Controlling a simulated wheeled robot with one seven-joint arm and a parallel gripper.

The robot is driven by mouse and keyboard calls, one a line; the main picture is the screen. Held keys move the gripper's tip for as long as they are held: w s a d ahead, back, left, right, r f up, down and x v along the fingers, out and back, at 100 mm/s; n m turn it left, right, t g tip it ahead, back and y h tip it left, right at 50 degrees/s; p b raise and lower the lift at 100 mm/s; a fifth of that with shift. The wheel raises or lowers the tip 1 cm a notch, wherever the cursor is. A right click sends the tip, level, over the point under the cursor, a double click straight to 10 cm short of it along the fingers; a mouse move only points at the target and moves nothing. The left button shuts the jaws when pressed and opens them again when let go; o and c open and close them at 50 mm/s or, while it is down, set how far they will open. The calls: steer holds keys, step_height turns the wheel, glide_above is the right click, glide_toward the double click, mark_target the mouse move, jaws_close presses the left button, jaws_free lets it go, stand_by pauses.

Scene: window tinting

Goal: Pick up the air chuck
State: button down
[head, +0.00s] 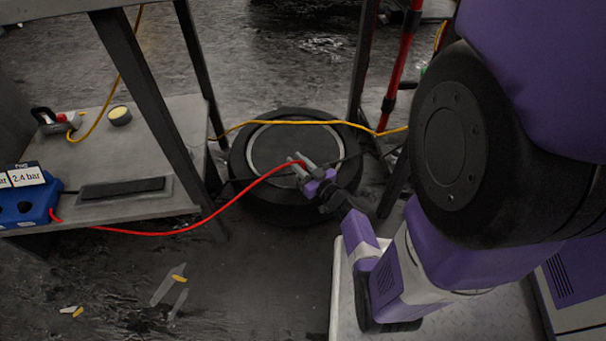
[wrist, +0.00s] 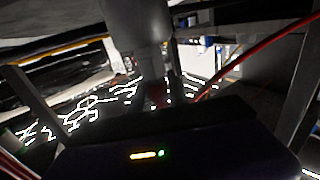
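A red hose (head: 237,200) leads from the blue box (head: 25,198) on the left shelf, sags past the shelf edge and rises to my gripper (head: 298,168). Its end, where the air chuck sits, lies between my grey fingertips. The chuck itself is small and mostly hidden by the fingers. My gripper appears shut on it, held above the dark round tire (head: 290,127). In the wrist view the hose (wrist: 262,47) comes in from the upper right toward the dark middle, where a small reddish patch (wrist: 157,95) shows between grey parts.
A yellow-orange hose (head: 300,122) crosses over the tire. The shelf (head: 130,205) and its dark legs (head: 150,95) stand at the left. A red pole (head: 399,65) stands behind. Scraps and small yellow-handled items (head: 178,278) lie on the floor at the lower left.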

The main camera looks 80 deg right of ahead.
stand_by(0.3)
step_height(320, 180, up, 20)
steer(key=p, duration=1.3)
